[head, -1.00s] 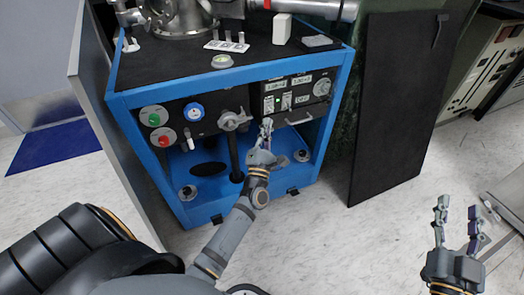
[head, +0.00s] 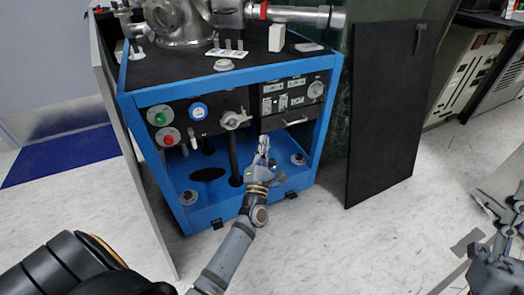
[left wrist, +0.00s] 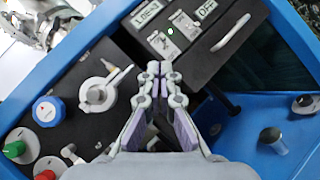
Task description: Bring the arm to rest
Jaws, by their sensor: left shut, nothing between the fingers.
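My left gripper (head: 263,150) is in front of the blue-framed cabinet (head: 232,80), below its control panel. Its fingers are shut and empty; in the left wrist view the fingertips (left wrist: 161,68) meet below the switch box (left wrist: 180,35). The grey valve handle (head: 235,120) is left of the gripper and apart from it. My right gripper (head: 503,245) is at the lower right edge of the head view, partly cut off, so its opening is unclear.
Green (head: 160,119), red (head: 168,137) and blue (head: 197,112) knobs are on the panel's left. Metal vacuum parts (head: 178,22) stand on top. A black board (head: 388,115) leans at the right, and a grey panel (head: 130,150) stands at the left. The floor in front is clear.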

